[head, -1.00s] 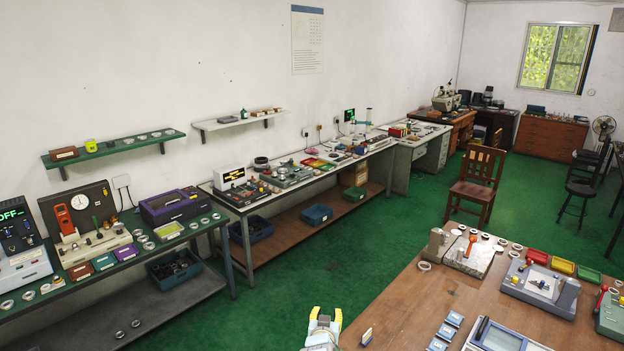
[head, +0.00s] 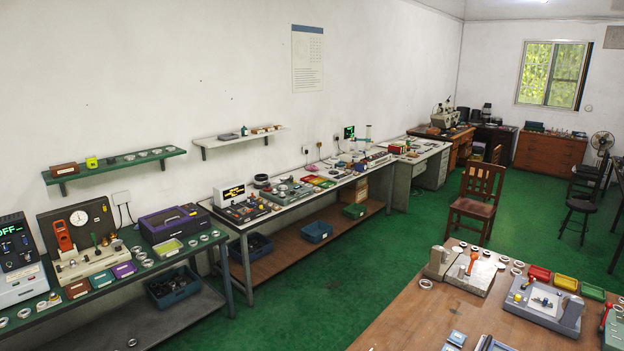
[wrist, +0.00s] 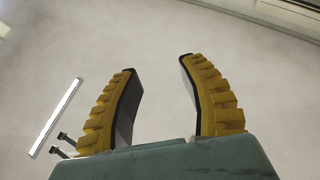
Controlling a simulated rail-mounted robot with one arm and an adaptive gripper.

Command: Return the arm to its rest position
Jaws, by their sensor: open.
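My gripper (wrist: 160,95) shows only in the wrist view. Its two yellow ribbed fingers stand wide apart with nothing between them. Behind the fingers is a plain pale surface. In the head view the gripper and arm are out of the picture, so where it is relative to the benches cannot be told.
A wooden table (head: 400,318) with fixtures and rings fills the lower right. A wooden chair (head: 477,200) stands behind it. Green and white benches (head: 262,222) with instruments line the left wall. The green floor (head: 330,270) between is clear. A thin bright bar (wrist: 55,118) shows in the wrist view.

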